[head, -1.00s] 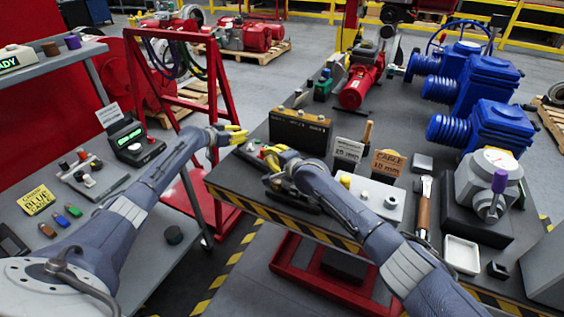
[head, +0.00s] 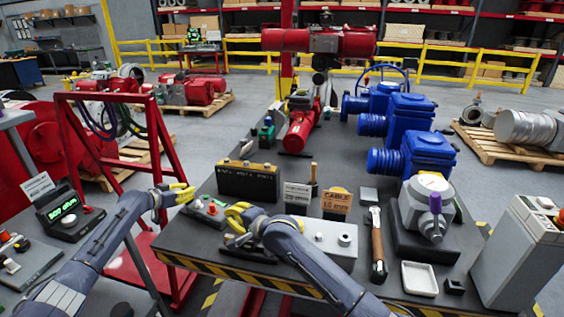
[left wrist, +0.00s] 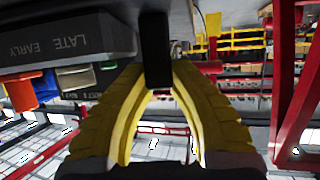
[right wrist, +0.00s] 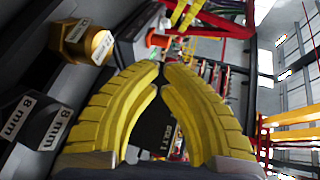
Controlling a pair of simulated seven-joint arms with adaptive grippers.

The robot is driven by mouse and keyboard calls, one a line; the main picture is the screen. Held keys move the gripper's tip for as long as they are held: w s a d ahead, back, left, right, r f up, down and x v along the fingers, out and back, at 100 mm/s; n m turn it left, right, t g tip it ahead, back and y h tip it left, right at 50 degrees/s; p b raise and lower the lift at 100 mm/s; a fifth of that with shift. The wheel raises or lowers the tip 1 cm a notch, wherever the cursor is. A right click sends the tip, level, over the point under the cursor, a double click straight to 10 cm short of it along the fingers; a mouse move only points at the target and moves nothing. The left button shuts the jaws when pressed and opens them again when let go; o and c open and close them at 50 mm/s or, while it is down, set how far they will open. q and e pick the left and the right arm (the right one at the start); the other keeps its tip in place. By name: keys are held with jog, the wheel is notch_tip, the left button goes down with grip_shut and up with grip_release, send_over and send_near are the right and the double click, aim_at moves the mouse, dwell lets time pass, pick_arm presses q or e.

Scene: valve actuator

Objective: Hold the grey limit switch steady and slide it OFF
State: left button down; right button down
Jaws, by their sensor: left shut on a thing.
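A small grey box (head: 207,216) with a red-orange knob and a green part lies at the table's left front; I take it for the limit switch. My left gripper (head: 191,193) is at its left end. In the left wrist view the left fingertips (left wrist: 155,82) are closed against a dark upright piece (left wrist: 155,45), whose far end is out of view. My right gripper (head: 236,215) is just right of the grey box. In the right wrist view its fingertips (right wrist: 162,70) nearly meet, with nothing seen between them. Its fingers partly hide the switch's right side.
A dark box (head: 248,184) stands behind the grippers, with small cards (head: 296,193) beside it. Striped tape marks the table's front edge.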

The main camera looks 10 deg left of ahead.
pick_arm(q)
jog(key=shift+d+f, duration=0.1)
jog(key=shift+f, duration=0.1)
jog(key=c, duration=1.6)
grip_release()
jog(key=o, duration=0.4)
jog(key=shift+r, duration=0.15)
jog(key=shift+o, duration=0.2)
